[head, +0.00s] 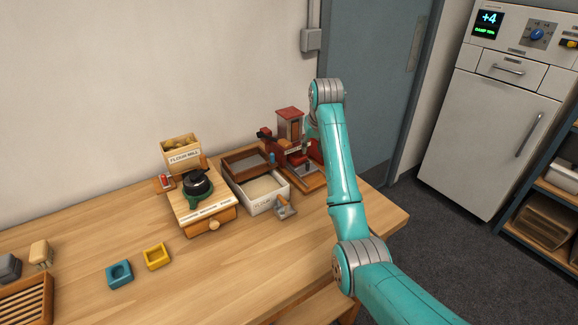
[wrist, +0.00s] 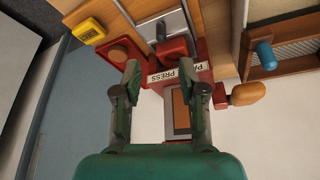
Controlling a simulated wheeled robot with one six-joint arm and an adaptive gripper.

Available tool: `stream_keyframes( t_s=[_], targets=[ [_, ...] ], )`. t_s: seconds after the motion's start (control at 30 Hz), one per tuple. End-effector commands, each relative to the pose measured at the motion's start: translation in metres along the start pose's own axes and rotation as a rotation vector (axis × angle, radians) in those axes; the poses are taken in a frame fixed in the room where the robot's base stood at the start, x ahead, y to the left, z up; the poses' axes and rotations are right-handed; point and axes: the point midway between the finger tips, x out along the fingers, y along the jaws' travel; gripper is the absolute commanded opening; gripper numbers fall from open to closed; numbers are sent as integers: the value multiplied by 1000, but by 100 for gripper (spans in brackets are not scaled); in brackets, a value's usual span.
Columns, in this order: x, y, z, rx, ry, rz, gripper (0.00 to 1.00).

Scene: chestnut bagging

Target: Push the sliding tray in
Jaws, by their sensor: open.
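The red press (head: 291,130) stands on a wooden base at the back right of the table, partly hidden behind my arm. In the wrist view the press, with its label (wrist: 180,74), appears upside down. A grey metal plate (wrist: 172,24), which looks like the sliding tray, lies on the wooden base with a dark knob on it. I cannot tell how far out it is. My gripper (wrist: 160,70) is open and empty, its fingers apart in front of the press's red block. Whether a finger touches it is unclear.
A white flour box (head: 262,202) and a wooden sieve (head: 247,162) stand left of the press. The flour mill (head: 205,208) is further left. In the wrist view a yellow box (wrist: 88,30) sits beside the plate. The table's front middle is clear.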

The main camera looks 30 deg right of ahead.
Motion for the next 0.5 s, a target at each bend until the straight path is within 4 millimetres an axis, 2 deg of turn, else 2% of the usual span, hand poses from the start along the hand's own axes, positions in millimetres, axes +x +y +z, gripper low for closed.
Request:
stream_keyframes(
  t_s=[0.17,0.5],
  targets=[
    [17,0,0,1,-1,0,41],
    [76,0,0,0,-2,0,41]
  ],
)
